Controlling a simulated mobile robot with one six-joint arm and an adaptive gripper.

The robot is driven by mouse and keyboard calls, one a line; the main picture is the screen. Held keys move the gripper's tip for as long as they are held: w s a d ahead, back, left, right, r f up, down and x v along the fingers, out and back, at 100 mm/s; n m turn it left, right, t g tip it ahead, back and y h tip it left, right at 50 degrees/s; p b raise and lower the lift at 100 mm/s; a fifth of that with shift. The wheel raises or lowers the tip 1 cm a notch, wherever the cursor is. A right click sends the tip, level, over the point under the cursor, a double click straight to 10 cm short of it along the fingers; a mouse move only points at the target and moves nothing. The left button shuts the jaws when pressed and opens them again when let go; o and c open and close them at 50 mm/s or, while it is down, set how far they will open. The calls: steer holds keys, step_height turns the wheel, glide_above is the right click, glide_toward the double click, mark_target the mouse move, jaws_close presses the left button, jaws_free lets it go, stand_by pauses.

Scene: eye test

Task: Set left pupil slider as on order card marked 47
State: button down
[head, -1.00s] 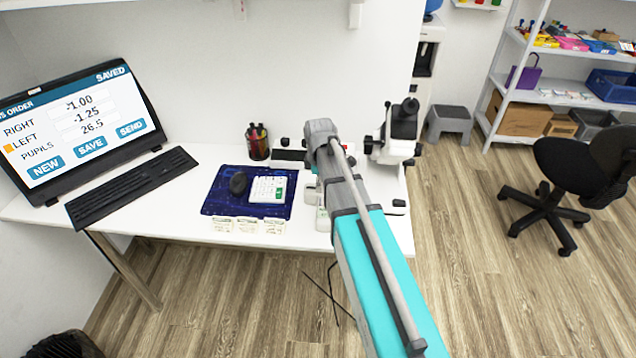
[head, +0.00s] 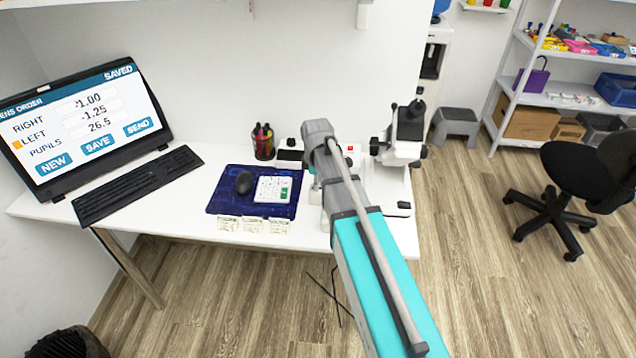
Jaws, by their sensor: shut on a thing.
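My arm (head: 350,200) reaches over the right part of the white desk, and its wrist hides my gripper, so I cannot see the fingers. A white eye-test instrument with a black eyepiece part (head: 408,122) stands on the desk right of my wrist. The arm covers part of the equipment there, and I cannot make out the left pupil slider. Three small cards lie at the front desk edge: a left card (head: 228,224), a middle card (head: 252,226) and a right card (head: 278,227). Their writing is too small to read, so I cannot tell which is marked 47.
The screen (head: 85,125) reads SAVED, right -1.00, left -1.25, pupils 26.5. A keyboard (head: 140,183), blue mat (head: 225,202), mouse (head: 244,182), white keypad (head: 272,189) and pen cup (head: 263,145) share the desk. A black chair (head: 570,175) stands right; floor between is clear.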

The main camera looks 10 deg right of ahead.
steer(key=c, duration=0.6)
jaws_free()
steer(key=shift+o, duration=0.2)
steer(key=shift+a+r+p, duration=0.25)
steer(key=shift+r+p, duration=0.15)
steer(key=shift+s+a+r+m+p, duration=0.25)
steer(key=shift+a+r+m+p, duration=0.25)
steer(key=shift+r+p, duration=0.1)
steer(key=s+d+r+m+p, duration=0.1)
steer(key=s+r+m+p, duration=0.2)
steer(key=s+m, duration=0.3)
steer(key=s+d+r+m+p, duration=0.2)
steer(key=s+r+m+p, duration=0.1)
steer(key=s+m, duration=0.4)
steer(key=s, duration=0.3)
steer(key=shift+s+r+m+p, duration=0.15)
steer(key=shift+r+m+p, duration=0.15)
steer(key=shift+p, duration=0.05)
